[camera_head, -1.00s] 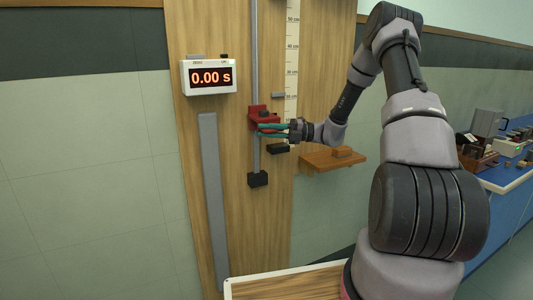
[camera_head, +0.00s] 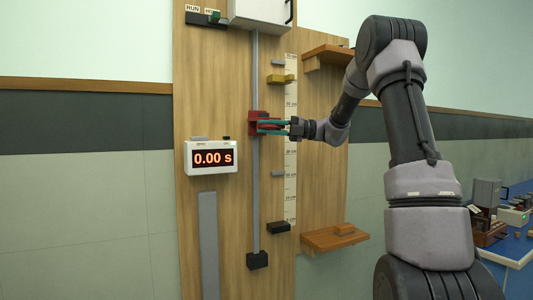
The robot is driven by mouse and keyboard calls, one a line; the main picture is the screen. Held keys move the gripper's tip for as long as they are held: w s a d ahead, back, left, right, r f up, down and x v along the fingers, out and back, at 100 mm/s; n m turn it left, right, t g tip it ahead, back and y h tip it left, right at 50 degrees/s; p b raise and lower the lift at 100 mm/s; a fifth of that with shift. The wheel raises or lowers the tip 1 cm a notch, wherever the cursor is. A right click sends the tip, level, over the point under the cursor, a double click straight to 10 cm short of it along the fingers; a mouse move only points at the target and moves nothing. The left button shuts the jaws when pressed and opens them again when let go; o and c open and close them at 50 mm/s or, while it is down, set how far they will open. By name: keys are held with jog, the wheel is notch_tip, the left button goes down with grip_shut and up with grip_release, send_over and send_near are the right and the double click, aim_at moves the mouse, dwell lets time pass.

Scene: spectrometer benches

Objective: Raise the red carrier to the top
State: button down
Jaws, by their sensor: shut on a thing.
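The red carrier (camera_head: 255,124) sits on a vertical grey rail (camera_head: 255,190) fixed to a tall wooden board. It is about midway up the visible rail. My gripper (camera_head: 270,126), with green fingers, comes in from the right and is shut on the carrier. The fingers partly cover the carrier's right side. Above, the rail runs up to a white box (camera_head: 260,12) at the top edge of the view. A black block (camera_head: 257,261) sits at the rail's bottom end.
A white timer (camera_head: 211,157) reads 0.00 s, left of the rail. A scale strip (camera_head: 290,150) with a yellow marker (camera_head: 281,79) stands right of it. Wooden shelves jut out at upper right (camera_head: 328,56) and lower right (camera_head: 335,239). The rail above the carrier looks clear.

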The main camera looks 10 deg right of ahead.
notch_tip(320, 180, up, 27)
jog(key=shift+s, duration=0.1)
dwell(0.4)
jog(key=c, duration=0.8)
grip_release()
jog(key=shift+c, duration=0.2)
jog(key=shift+f, duration=0.1)
jog(key=shift+d, duration=0.1)
jog(key=s+d, duration=0.1)
jog(key=d, duration=0.9)
jog(key=shift+d+f, duration=0.3)
jog(key=shift+f, duration=0.1)
jog(key=shift+s, duration=0.1)
